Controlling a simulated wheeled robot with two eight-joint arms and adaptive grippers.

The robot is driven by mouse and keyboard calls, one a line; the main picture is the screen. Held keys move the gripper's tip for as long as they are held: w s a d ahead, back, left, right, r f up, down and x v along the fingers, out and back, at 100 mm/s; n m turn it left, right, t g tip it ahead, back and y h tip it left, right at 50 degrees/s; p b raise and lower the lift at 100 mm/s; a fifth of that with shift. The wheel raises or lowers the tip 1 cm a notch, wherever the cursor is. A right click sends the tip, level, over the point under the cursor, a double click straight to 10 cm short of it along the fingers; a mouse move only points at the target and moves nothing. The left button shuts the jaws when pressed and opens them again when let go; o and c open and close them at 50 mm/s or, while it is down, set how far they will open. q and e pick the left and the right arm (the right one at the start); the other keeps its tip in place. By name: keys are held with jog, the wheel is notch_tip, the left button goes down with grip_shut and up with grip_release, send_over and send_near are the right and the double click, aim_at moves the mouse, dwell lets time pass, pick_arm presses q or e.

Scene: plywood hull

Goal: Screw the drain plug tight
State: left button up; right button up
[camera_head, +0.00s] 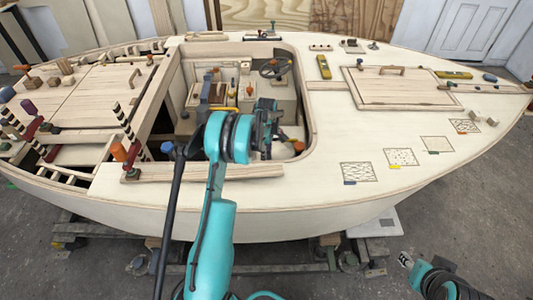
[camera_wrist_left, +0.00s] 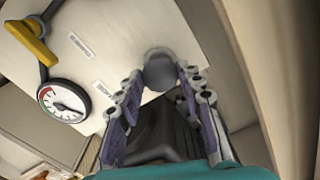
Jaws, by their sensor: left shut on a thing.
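A dark grey round knob, which looks like the drain plug (camera_wrist_left: 160,72), sits on a pale panel in the left wrist view. My left gripper (camera_wrist_left: 162,84) has a fingertip on either side of it and is shut on it. How far the plug is screwed in cannot be seen. In the head view my left gripper (camera_head: 267,128) is down in the hull's cockpit opening, and the plug is hidden there. My right gripper (camera_head: 405,260) is low at the right, outside the hull, and too small to read.
A round gauge (camera_wrist_left: 63,101) and a yellow lever handle (camera_wrist_left: 33,44) are at the left of the wrist view. The cockpit holds a steering wheel (camera_head: 274,67) and other fittings. The hull deck (camera_head: 330,125) surrounds the opening. Clamps (camera_head: 120,152) stand at the left.

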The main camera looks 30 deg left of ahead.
pick_arm(q)
jog(key=m, duration=1.2)
jog(key=shift+m, duration=0.4)
jog(key=m, duration=0.5)
jog(key=shift+p, duration=0.3)
jog(key=m, duration=0.6)
jog(key=shift+m, duration=0.4)
jog(key=m, duration=0.6)
jog(key=shift+a, duration=0.1)
jog(key=m, duration=0.6)
jog(key=shift+w+m, duration=0.1)
jog(key=shift+m, duration=0.2)
jog(key=m, duration=1.1)
jog(key=shift+m, duration=0.4)
